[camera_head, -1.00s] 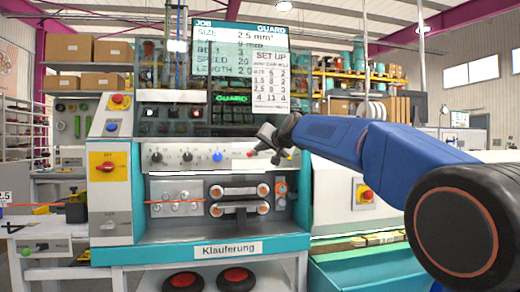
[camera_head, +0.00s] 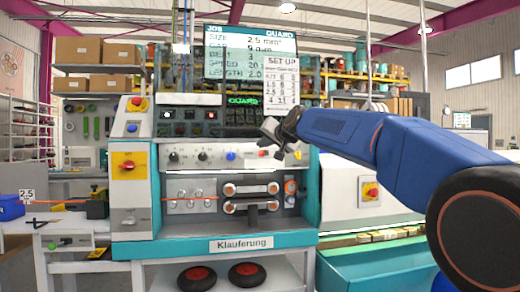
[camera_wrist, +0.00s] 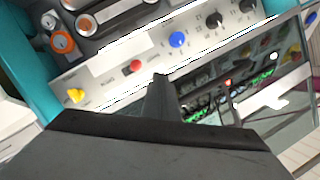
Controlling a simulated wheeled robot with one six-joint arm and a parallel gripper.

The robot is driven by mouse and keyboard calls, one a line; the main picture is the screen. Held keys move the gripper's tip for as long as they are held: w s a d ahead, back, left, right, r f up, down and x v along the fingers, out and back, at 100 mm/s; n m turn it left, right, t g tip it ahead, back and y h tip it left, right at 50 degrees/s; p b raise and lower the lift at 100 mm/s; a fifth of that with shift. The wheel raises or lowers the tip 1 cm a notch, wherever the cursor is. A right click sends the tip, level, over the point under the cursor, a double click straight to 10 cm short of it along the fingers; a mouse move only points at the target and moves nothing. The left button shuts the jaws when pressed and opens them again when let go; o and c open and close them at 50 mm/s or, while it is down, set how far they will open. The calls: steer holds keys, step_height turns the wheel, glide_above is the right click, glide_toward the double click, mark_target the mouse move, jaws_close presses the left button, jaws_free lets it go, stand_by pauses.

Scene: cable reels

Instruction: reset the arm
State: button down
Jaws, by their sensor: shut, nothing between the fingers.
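My blue arm (camera_head: 385,140) reaches in from the right. Its dark gripper (camera_head: 268,140) is in front of the machine's white knob panel (camera_head: 180,157), near the panel's right end. In the wrist view the closed fingers (camera_wrist: 160,92) form one narrow dark post with nothing held. Behind them are a red button (camera_wrist: 132,67), a blue knob (camera_wrist: 177,39) and a yellow knob (camera_wrist: 75,96) on the tilted panel. I cannot tell whether the fingertips touch the panel.
The machine labelled Klauferung (camera_head: 241,244) stands ahead, with a job screen (camera_head: 232,55) above and a set-up sheet (camera_head: 480,82) near it. Two dark reels (camera_head: 248,273) lie on the shelf below. A side table (camera_head: 70,230) stands left, and a white-and-teal unit (camera_head: 345,190) right.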

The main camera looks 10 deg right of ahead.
steer(key=shift+s, duration=0.1)
steer(key=s+d+f+n+g+h, duration=0.1)
steer(key=s+d+f+g, duration=0.1)
steer(key=s+f, duration=1.4)
steer(key=s+d+f+n+g+h, duration=0.1)
steer(key=s+f+g, duration=0.4)
steer(key=s+f, duration=1.1)
steer(key=s+d+f+n+g+h, duration=0.1)
steer(key=s+d+f+n+g, duration=0.1)
steer(key=s+f, duration=1.4)
steer(key=s+d+g, duration=0.1)
steer(key=s+d, duration=0.1)
steer(key=s, duration=0.2)
steer(key=shift+s+d+f+n+h, duration=0.15)
steer(key=shift+d+f+n+h, duration=0.15)
steer(key=shift+d+f, duration=0.05)
